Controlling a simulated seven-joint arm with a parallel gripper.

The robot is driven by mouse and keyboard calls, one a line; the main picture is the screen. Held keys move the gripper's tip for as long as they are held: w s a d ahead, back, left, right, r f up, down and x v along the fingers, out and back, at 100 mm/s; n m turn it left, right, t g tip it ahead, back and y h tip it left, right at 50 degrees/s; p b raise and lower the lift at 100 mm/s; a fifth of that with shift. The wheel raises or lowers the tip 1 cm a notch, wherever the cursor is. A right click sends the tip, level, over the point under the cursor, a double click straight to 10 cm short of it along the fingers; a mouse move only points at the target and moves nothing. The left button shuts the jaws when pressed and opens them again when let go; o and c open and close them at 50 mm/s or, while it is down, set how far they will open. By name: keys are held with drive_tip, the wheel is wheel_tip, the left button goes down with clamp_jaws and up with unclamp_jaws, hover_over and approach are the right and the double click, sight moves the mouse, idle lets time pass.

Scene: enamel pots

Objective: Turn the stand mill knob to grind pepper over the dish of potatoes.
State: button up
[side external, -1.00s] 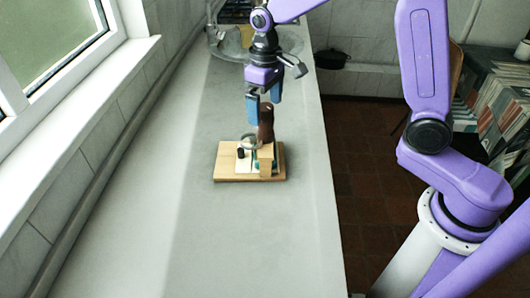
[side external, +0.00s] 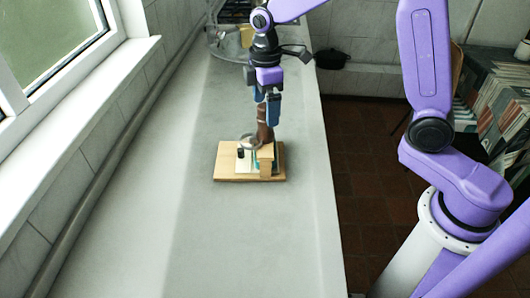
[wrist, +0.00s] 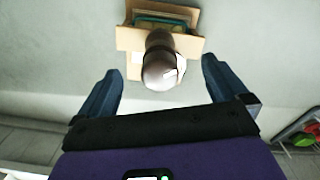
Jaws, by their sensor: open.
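The brown stand mill (side external: 263,134) stands upright on a light wooden board (side external: 226,176) on the counter. In the wrist view its rounded dark knob (wrist: 160,62) shows from above, with a bright glint. My gripper (side external: 265,112) points down at the mill's top, its two blue fingers apart. In the wrist view the fingers lie left and right of the knob, with a gap on each side. The dish of potatoes cannot be made out clearly; a green-edged item (wrist: 163,18) lies partly hidden beyond the knob.
A small black piece (side external: 240,153) and a grey curved piece stand on the board beside the mill. A clear bowl-like item (side external: 225,45) is at the counter's far end. The counter (side external: 190,240) is bare in front, with the window wall at left.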

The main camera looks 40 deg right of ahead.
drive_tip(key=c, duration=1.5)
drive_tip(key=m, duration=0.5)
drive_tip(key=shift+m, duration=0.4)
drive_tip(key=m, duration=0.4)
drive_tip(key=shift+m, duration=0.3)
drive_tip(key=m, duration=1)
drive_tip(key=o, duration=1.5)
